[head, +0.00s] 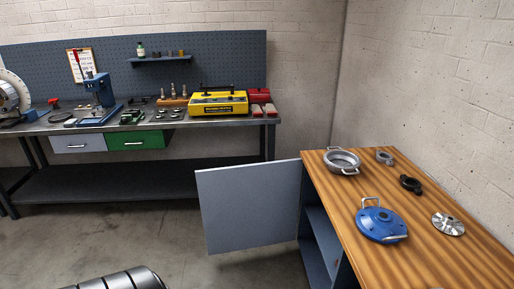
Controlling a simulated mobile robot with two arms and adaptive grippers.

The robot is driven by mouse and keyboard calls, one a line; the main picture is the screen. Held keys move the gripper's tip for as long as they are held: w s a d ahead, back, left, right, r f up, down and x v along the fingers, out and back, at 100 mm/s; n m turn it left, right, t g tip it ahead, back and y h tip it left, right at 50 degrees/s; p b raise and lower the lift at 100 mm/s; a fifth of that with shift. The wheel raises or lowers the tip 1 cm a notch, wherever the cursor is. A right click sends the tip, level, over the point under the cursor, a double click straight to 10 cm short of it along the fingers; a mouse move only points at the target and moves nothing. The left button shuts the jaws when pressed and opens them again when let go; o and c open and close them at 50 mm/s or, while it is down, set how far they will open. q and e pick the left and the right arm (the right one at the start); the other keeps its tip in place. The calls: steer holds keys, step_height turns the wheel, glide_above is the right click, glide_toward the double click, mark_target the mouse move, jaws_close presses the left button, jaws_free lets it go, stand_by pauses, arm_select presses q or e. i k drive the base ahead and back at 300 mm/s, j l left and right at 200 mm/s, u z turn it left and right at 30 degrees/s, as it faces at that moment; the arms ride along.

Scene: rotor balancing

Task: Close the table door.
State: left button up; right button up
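The table (448,187) with a wood-grain top stands at the right against the wall. Its grey door (250,206) stands wide open, swung out to the left from the table's far left edge. The door is a flat panel, and no handle shows on the face I see. The open cabinet (315,240) under the top shows a shelf inside; its lower part is cut off by the frame.
On the table top lie a blue round housing (381,225), a silver ring housing (342,161), a small grey clamp (384,156), a black part (411,184) and a metal disc (448,224). A workbench (205,118) stands at the back. The floor (150,238) left of the door looks clear.

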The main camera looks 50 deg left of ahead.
mark_target(246, 207)
steer(key=j+z, duration=0.1)
steer(key=j, duration=0.4)
steer(key=k+j+z, duration=0.1)
steer(key=j, duration=0.8)
steer(key=k+j+z, duration=0.15)
steer(key=j, duration=0.35)
steer(key=j+z, duration=0.1)
steer(key=j, duration=0.35)
steer(key=k+j+z, duration=0.1)
steer(key=j, duration=0.35)
steer(key=k+j+z, duration=0.1)
steer(key=j, duration=0.35)
steer(key=k+j+z, duration=0.15)
steer(key=j, duration=0.3)
steer(key=j+z, duration=0.1)
steer(key=j, duration=0.35)
steer(key=k+j+z, duration=0.15)
steer(key=j, duration=0.25)
steer(key=k+j+z, duration=0.1)
steer(key=j, duration=0.3)
steer(key=k+j+z, duration=0.15)
steer(key=j, duration=0.25)
steer(key=k+j+z, duration=0.1)
steer(key=k+j, duration=0.2)
